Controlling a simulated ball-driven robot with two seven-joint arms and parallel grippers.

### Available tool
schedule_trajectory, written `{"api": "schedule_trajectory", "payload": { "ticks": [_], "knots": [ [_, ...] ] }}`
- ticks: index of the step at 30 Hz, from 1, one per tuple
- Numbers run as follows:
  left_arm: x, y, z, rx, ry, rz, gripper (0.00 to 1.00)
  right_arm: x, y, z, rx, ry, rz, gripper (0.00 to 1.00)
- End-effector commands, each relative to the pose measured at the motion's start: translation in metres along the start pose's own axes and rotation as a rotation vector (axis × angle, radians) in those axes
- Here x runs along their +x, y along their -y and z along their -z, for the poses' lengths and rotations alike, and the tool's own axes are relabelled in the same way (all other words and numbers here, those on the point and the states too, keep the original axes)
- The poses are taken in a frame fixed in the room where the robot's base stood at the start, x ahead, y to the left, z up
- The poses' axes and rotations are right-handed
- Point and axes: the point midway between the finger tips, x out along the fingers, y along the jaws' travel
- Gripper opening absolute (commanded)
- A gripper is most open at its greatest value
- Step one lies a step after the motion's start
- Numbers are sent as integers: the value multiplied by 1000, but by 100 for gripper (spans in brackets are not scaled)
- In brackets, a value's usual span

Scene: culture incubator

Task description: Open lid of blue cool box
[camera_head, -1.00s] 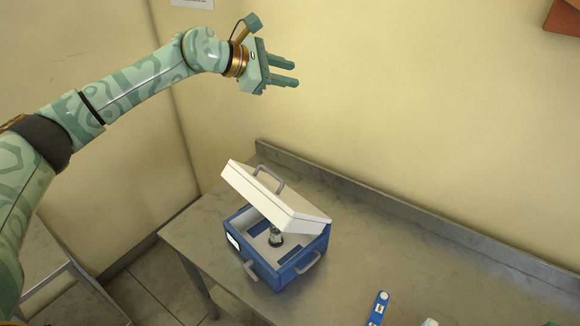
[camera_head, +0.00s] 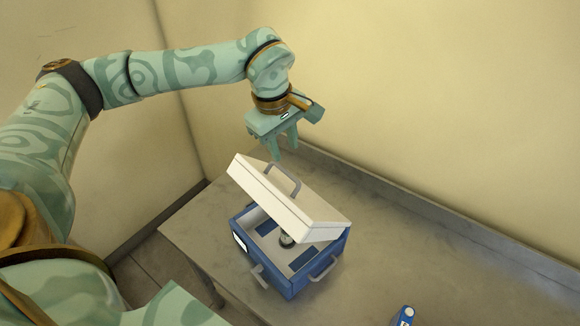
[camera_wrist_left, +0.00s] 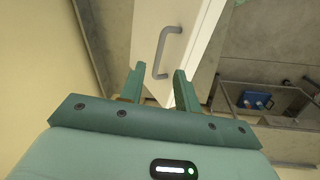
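The blue cool box (camera_head: 284,277) stands on the grey table in the head view. Its white lid (camera_head: 290,205) is partly raised and tilted, with a gap at the front showing a small dark-and-white item (camera_head: 287,240) inside. A grey handle (camera_head: 283,178) stands on the lid. My left gripper (camera_head: 284,150) points down above the far side of the lid, just above the handle. In the left wrist view its two fingers (camera_wrist_left: 157,85) are apart, with the lid handle (camera_wrist_left: 166,50) beyond and between them, not visibly touching. My right gripper is not in view.
The grey table (camera_head: 200,228) has a raised back edge (camera_head: 430,217) along the wall. A blue device (camera_head: 404,315) lies at the front right. The table right of the box is mostly clear.

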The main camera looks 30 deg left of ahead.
Motion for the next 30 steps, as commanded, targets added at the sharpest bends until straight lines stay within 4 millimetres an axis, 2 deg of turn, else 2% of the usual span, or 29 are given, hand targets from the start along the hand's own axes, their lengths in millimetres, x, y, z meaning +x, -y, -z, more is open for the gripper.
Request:
{"api": "schedule_trajectory", "payload": {
  "ticks": [3,10,15,23,24,27,30],
  "knots": [
    [30,1,-1,0,2,5,33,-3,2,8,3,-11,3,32],
    [72,0,-1,-1,2,2,33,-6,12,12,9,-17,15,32],
    [85,0,-1,-1,2,0,33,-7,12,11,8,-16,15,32],
    [86,0,0,-1,1,-1,33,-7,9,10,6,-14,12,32],
    [86,0,0,-1,1,-1,27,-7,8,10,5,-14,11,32],
    [86,0,0,-1,1,-1,0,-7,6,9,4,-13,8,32],
    [86,0,0,-1,1,-1,0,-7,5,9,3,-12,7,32]
  ]
}}
